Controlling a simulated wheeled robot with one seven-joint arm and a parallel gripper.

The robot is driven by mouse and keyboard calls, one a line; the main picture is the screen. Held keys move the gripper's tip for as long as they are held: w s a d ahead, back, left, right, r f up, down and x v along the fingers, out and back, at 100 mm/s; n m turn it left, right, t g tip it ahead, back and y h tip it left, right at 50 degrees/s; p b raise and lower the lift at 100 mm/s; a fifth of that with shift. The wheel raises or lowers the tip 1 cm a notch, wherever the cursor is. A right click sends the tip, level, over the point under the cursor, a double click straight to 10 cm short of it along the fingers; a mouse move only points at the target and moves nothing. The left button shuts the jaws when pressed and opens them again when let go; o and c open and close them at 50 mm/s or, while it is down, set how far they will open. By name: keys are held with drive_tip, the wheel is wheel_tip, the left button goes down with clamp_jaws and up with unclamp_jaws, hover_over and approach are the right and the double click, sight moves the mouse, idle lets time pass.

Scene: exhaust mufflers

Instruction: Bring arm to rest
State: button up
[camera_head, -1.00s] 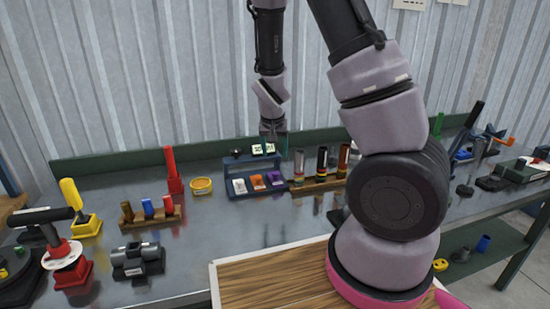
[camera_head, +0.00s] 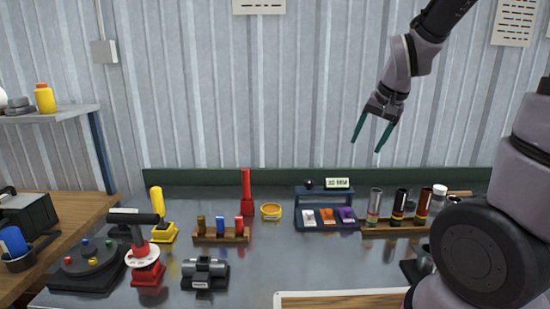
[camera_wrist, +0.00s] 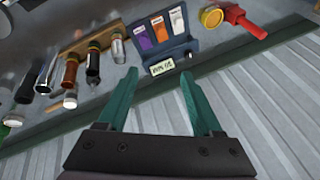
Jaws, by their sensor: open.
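My gripper (camera_head: 371,134) is raised in front of the corrugated wall, above the back of the metal bench. Its two green fingers are apart, with nothing between them. In the wrist view my gripper (camera_wrist: 155,88) also shows open and empty, with the bench items beyond the fingertips. My arm bends down at the right side of the head view.
The metal bench (camera_head: 255,270) holds a blue display rack (camera_head: 327,228), several cylinders in a wooden rack (camera_head: 385,231), a red tool (camera_head: 247,196), a yellow ring (camera_head: 271,211) and a grey muffler part (camera_head: 205,271). Open air surrounds my gripper.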

drive_tip(key=s+r+n+t, duration=0.1)
drive_tip(key=s+r+t, duration=0.1)
drive_tip(key=s+r, duration=0.9)
drive_tip(key=s, duration=0.3)
drive_tip(key=shift+r, duration=0.4)
drive_tip(key=shift+w+d, duration=0.1)
idle(1.8)
